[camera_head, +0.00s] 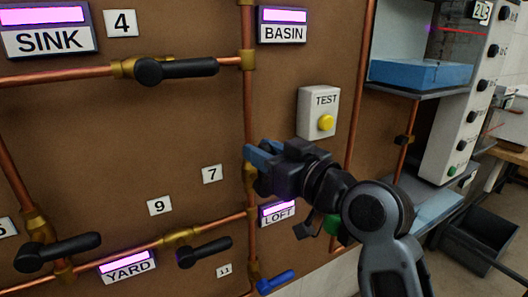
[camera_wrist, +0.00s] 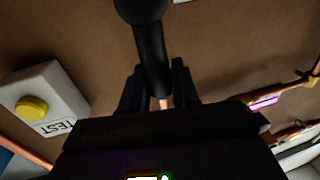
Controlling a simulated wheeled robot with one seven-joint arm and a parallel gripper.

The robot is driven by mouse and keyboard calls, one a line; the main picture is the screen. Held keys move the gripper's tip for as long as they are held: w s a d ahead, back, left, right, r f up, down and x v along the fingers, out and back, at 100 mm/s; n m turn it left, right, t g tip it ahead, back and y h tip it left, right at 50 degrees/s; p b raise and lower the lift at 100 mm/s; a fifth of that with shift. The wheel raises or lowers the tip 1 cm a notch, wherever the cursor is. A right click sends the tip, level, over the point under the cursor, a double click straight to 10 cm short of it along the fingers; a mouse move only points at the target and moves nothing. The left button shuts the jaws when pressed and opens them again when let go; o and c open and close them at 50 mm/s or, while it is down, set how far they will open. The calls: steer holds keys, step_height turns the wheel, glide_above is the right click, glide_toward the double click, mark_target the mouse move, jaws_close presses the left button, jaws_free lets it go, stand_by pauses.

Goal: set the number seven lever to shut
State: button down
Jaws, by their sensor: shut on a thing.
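The number 7 tag (camera_head: 211,174) is on the brown board, left of a vertical copper pipe. A brass valve body (camera_head: 250,176) shows on that pipe, partly covered by my gripper. My gripper (camera_head: 256,155) is at this valve in the head view, and its fingers hide the lever there. In the wrist view the black number seven lever (camera_wrist: 150,55) runs from a round hub at the top edge down between the fingers of my gripper (camera_wrist: 155,88). The fingers are shut on the lever. A bit of copper pipe shows behind it, roughly in line with the lever.
A TEST box (camera_head: 318,112) with a yellow button sits close above right of my gripper. The LOFT sign (camera_head: 279,213) and a blue lever (camera_head: 275,281) are below. Other black levers are at number 4 (camera_head: 178,70) and number 9 (camera_head: 205,251). A shelf unit (camera_head: 455,130) stands right.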

steer(key=shift+w+d, duration=0.1)
steer(key=w+d+f+m+t, duration=0.2)
steer(key=d+f+m, duration=0.1)
steer(key=m, duration=0.7)
steer(key=w+d+f+m+t+h, duration=0.1)
steer(key=w+d+f+m+t, duration=0.1)
steer(key=m, duration=0.8)
steer(key=shift+d+f+h, duration=0.3)
steer(key=shift+d+f, duration=0.15)
steer(key=shift+f, duration=0.75)
steer(key=c, duration=1.1)
jaws_free()
steer(key=shift+f, duration=0.1)
steer(key=shift+o, duration=0.6)
steer(key=shift+s, duration=0.1)
steer(key=v, duration=0.7)
steer(key=shift+s+d+b, duration=0.2)
steer(key=shift+s+b, duration=0.1)
steer(key=shift+b, duration=0.15)
